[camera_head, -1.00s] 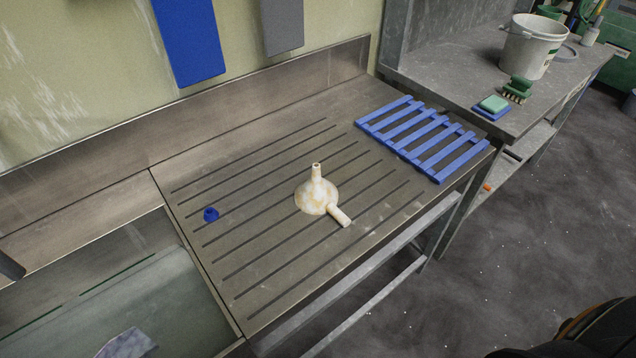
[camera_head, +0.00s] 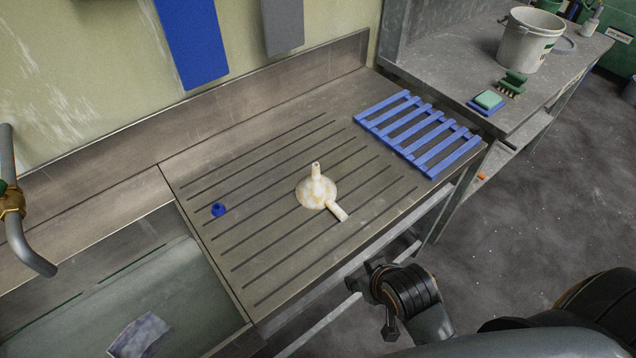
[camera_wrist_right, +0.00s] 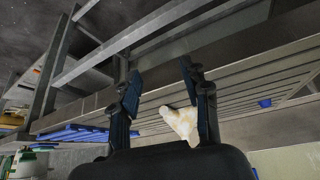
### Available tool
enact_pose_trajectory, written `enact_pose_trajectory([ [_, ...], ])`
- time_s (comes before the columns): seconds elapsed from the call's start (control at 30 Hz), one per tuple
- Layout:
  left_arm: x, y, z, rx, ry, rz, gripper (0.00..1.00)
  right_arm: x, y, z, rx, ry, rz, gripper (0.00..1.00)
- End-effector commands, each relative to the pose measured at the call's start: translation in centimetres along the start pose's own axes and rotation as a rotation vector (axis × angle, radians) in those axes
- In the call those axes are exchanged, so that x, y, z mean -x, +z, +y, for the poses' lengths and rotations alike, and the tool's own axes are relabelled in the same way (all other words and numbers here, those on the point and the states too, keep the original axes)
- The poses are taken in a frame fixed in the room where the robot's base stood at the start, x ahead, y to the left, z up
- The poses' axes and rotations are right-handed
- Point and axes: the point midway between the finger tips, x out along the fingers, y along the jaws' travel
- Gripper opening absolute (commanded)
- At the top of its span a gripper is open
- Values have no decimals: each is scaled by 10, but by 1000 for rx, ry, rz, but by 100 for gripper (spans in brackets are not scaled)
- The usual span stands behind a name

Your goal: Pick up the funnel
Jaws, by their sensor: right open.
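The funnel (camera_head: 317,192) is cream-white with yellowish stains. It stands wide end down on the grooved drainboard (camera_head: 262,262), with its spout up and a handle pointing to the front right. My right gripper (camera_head: 378,308) is below and in front of the drainboard's front edge, apart from the funnel. In the right wrist view the gripper (camera_wrist_right: 158,85) is open with nothing between its fingers, and the funnel (camera_wrist_right: 180,122) shows beyond them, partly behind the right finger. My left gripper is not in view.
A blue slatted rack (camera_head: 418,135) lies at the drainboard's right end. A small blue piece (camera_head: 218,210) lies left of the funnel. The sink (camera_head: 190,300) with a tap (camera_head: 25,245) is at left. A bench at right holds a white pail (camera_head: 526,42).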

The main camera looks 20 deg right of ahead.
Motion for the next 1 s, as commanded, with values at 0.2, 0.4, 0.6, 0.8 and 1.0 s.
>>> enact_pose_trajectory([
  [0.2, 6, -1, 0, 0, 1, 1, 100, 14, -92, 1, -100, 35, 333, 46],
  [0.4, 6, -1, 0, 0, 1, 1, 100, 20, -148, -3, -149, 42, 565, 46],
  [0.6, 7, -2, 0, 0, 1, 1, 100, 23, -175, -6, -164, 39, 674, 46],
  [0.8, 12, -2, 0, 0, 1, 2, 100, -3, -198, -3, -162, 40, 677, 46],
  [1.0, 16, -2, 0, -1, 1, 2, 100, -31, -219, 0, -164, 40, 675, 46],
])
